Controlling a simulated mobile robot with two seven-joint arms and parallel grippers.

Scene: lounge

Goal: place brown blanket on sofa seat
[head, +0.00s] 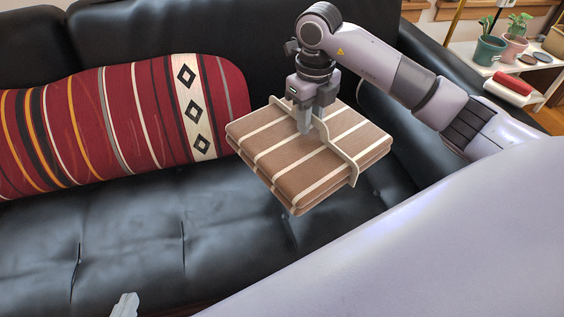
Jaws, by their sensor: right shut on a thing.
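The brown blanket (285,172) is folded into a thick square with cream stripes and a pale band around it. My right gripper (306,128) points down and is shut on the blanket at the band on its top. The blanket appears above the right part of the black sofa seat (130,235); a dark patch shows under it, but I cannot tell whether it touches the seat. Only a tip of my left gripper (124,306) shows at the bottom edge, and its jaws cannot be made out.
A long red striped cushion (120,125) leans on the sofa back at left. The sofa's right armrest (450,75) is behind my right arm. A white side table (495,68) with potted plants (489,50) stands at the far right. The front left seat is clear.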

